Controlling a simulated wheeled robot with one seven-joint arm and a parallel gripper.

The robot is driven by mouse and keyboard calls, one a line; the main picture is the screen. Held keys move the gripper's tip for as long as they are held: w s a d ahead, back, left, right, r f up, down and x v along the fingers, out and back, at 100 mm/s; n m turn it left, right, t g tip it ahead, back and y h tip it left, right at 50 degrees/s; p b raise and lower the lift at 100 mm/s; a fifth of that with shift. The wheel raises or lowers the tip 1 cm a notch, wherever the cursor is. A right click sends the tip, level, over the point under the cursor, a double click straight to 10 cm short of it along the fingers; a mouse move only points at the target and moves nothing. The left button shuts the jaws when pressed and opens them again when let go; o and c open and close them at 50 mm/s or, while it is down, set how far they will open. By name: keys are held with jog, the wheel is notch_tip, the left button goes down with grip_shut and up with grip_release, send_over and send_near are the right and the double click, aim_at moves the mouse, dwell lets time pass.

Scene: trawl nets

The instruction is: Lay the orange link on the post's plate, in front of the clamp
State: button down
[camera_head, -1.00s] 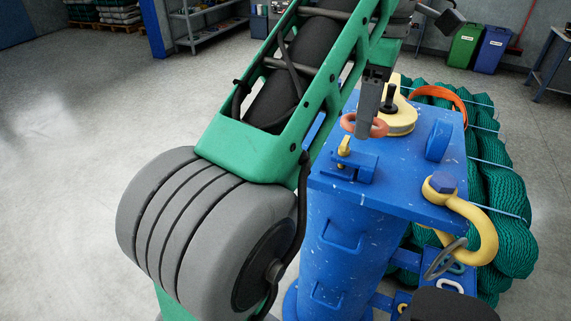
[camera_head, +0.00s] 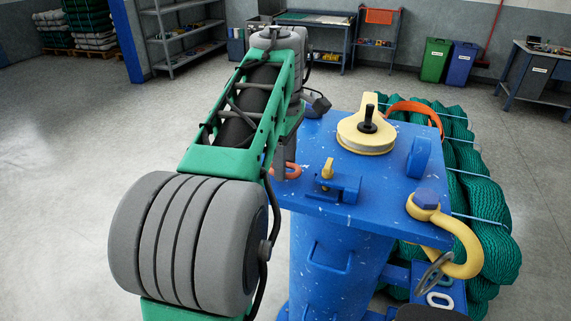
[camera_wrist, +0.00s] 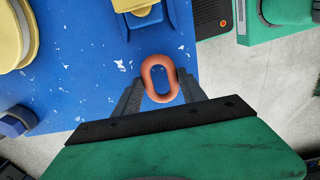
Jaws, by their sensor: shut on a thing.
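The orange link (camera_head: 293,170) is at the left edge of the blue post's plate (camera_head: 315,150), left of the clamp (camera_head: 345,186), in the head view. The clamp is a small blue block with a yellow handle. My gripper (camera_head: 283,168) is shut on the link, partly hidden behind my green arm. In the wrist view the link (camera_wrist: 148,78) sits between the two dark fingertips of my gripper (camera_wrist: 160,88), over the blue plate near its edge. The clamp (camera_wrist: 141,12) is at the top of that view, apart from the link. Whether the link touches the plate is unclear.
A cream pulley block (camera_head: 366,132) stands on the plate behind the clamp, with a blue upright lug (camera_head: 419,156) to its right. A yellow shackle (camera_head: 460,240) hangs at the right corner. Green netting (camera_head: 475,190) lies behind the post. Floor at left is open.

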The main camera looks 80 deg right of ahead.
jog(key=shift+s+f+b, duration=0.1)
jog(key=shift+f+b, duration=0.25)
jog(key=shift+f, duration=0.45)
jog(key=shift+f, duration=0.2)
jog(key=c, duration=0.7)
grip_release()
jog(key=shift+o, duration=0.2)
notch_tip(320, 180, up, 12)
jog(key=w+a+f+t+h, duration=0.1)
jog(key=w+a+f, duration=0.4)
jog(key=w+a, duration=0.5)
jog(key=w+a+f, duration=0.4)
jog(key=w+a, duration=0.2)
jog(key=w, duration=0.8)
jog(key=a+f+t, duration=0.1)
jog(key=a+f, duration=0.4)
jog(key=a, duration=0.3)
jog(key=w+a+f+t, duration=0.1)
jog(key=a+f, duration=0.3)
jog(key=a, duration=0.5)
jog(key=w+a+f+n+t+y, duration=0.1)
jog(key=a+f, duration=0.4)
jog(key=a, duration=0.3)
jog(key=shift+a+f+p, duration=0.15)
jog(key=shift+f+p, duration=0.15)
jog(key=shift+p, duration=0.15)
